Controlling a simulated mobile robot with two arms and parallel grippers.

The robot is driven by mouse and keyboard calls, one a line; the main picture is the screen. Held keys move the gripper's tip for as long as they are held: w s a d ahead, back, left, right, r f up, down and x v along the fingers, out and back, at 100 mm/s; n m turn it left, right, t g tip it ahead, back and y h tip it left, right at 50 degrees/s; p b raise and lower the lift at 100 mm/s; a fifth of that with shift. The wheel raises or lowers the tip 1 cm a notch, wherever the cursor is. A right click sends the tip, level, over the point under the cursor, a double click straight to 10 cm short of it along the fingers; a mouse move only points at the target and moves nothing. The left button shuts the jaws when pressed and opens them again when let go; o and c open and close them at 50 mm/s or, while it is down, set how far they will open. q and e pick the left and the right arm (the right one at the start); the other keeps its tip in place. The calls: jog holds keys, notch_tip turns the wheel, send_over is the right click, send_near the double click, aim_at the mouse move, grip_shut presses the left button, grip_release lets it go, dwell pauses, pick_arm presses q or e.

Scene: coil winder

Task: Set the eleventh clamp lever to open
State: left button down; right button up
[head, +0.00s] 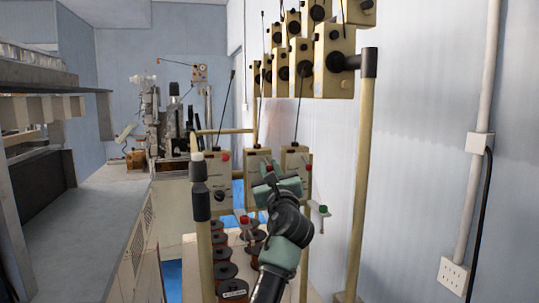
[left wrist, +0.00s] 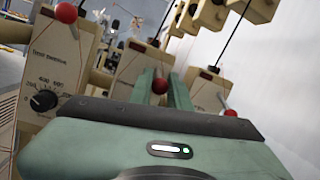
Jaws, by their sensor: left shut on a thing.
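Several cream tension boxes with red ball-ended levers stand in a row in front of me. In the left wrist view the left box (left wrist: 58,65) has a red knob (left wrist: 66,12) and a black dial. My left gripper (left wrist: 160,84) is shut on the red knob (left wrist: 160,87) of the middle box's lever. In the head view my left gripper (head: 270,183) is in front of the middle box (head: 256,160) and hides its lower part. The right box (head: 297,160) has its own red knob (head: 308,168). I cannot tell which lever is the eleventh.
More cream boxes (head: 333,60) hang above on the rack, with a cream post (head: 361,170) at right. Dark spools (head: 232,288) stand below. A grey bench (head: 85,230) is at left.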

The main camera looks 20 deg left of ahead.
pick_arm(q)
notch_tip(320, 180, up, 2)
jog(key=g+p, duration=0.1)
jog(key=p, duration=0.3)
jog(key=g+h+p, duration=0.1)
jog(key=p, duration=0.3)
jog(key=shift+s+d+r+g+h+p, duration=0.1)
jog(key=shift+r+g+h+p, duration=0.2)
jog(key=shift+g, duration=0.1)
jog(key=shift+g+p, duration=0.3)
jog(key=shift+g, duration=0.1)
jog(key=shift+r+n+g+h, duration=0.35)
jog(key=shift+g+h, duration=0.35)
jog(key=shift+g, duration=0.3)
jog(key=shift+w+a+r+g+h, duration=0.2)
jog(key=shift+r+g+h, duration=0.25)
jog(key=shift+g, duration=0.35)
jog(key=c, duration=1.5)
grip_release()
jog(key=shift+o, duration=0.9)
jog(key=shift+f, duration=0.15)
